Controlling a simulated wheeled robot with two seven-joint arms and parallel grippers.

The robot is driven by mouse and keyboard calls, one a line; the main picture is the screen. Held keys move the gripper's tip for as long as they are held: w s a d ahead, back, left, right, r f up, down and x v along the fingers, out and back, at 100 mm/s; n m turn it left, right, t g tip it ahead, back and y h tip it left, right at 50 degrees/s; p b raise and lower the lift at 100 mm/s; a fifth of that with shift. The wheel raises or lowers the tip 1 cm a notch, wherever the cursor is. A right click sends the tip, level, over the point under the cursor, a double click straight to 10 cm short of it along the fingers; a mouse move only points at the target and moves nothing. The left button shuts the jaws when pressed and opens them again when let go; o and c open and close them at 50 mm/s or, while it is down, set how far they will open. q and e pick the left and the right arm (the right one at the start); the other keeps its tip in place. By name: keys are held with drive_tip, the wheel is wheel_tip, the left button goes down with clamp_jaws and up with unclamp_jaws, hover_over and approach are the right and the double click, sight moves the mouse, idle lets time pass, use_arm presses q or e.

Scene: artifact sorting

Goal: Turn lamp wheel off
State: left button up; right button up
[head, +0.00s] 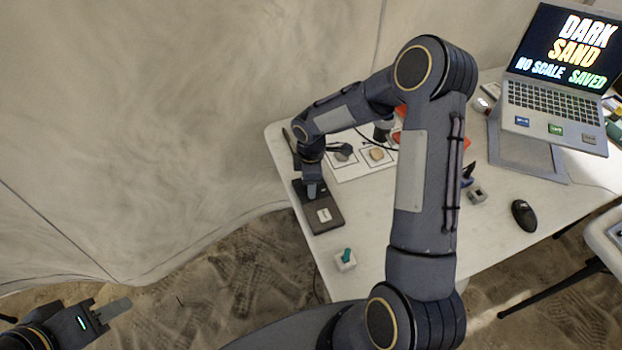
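I cannot pick out the lamp wheel for certain. A small white box with a teal knob (346,256) sits near the table's front left edge. Another small grey box (477,195) with a dark upright part stands right of my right forearm. My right gripper (313,188) points down at the back part of a flat black device (326,218) with a pale label. Whether it touches the device is unclear, and its fingertips are too small to read. My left gripper (114,309) is low at the left, away from the table, seen from the side with no object visible in it.
My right arm hides the table's middle, including most of some orange items. A white sheet (350,170) with stones lies behind. A laptop (553,100) reading "DARK SAND" stands back right, with a black mouse (524,215) in front. The table's front right (490,250) is clear.

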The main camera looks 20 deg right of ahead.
wheel_tip(320, 180, up, 7)
drive_tip(key=shift+r, duration=0.4)
idle(0.4)
drive_tip(key=shift+s+r, duration=0.1)
drive_tip(key=shift+r, duration=0.15)
drive_tip(key=s+d+r+m+t, duration=0.1)
drive_tip(key=s+r+m, duration=0.35)
drive_tip(key=r, duration=0.25)
drive_tip(key=s+a+r+m+t+y, duration=0.1)
drive_tip(key=s+r+m, duration=0.1)
drive_tip(key=s, duration=0.4)
drive_tip(key=s+a+r+m+t+y, duration=0.1)
drive_tip(key=s+r+m+t, duration=0.1)
drive_tip(key=s+m, duration=0.3)
drive_tip(key=s+a+r+m+t+y, duration=0.1)
drive_tip(key=s+a+r+m, duration=0.1)
drive_tip(key=s, duration=0.7)
drive_tip(key=shift+s+r+m+t+y, duration=0.35)
drive_tip(key=shift+r+m, duration=0.2)
drive_tip(key=shift+m, duration=0.4)
drive_tip(key=shift+w, duration=0.1)
